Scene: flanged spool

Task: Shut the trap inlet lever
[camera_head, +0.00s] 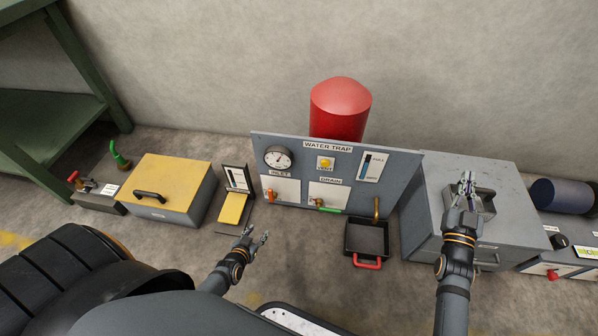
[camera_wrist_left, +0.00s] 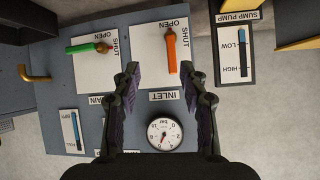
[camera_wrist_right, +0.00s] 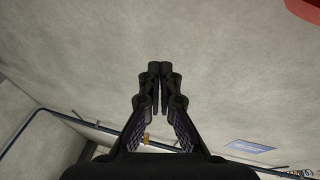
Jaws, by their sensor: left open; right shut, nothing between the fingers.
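The inlet lever is orange, at the lower left of the grey water trap panel (camera_head: 400,160) in the head view (camera_head: 268,195). In the left wrist view, which sees the panel upside down, the inlet lever (camera_wrist_left: 171,52) lies along the panel's vertical; OPEN is printed by one end and SHUT to its side. My left gripper (camera_head: 257,236) is open and empty, in front of and apart from the panel. In its wrist view the lever shows beyond and between the fingertips (camera_wrist_left: 160,68). My right gripper (camera_head: 467,178) is shut and empty, over the grey box at right; its fingertips (camera_wrist_right: 160,68) meet.
A green drain lever (camera_head: 329,210) sits right of the inlet lever, above a black tray (camera_head: 353,261) with a red handle. A gauge (camera_head: 279,158) is above the inlet. A sump pump indicator (camera_head: 237,178) and yellow box (camera_head: 170,180) stand left; a grey box (camera_head: 505,170) stands right.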

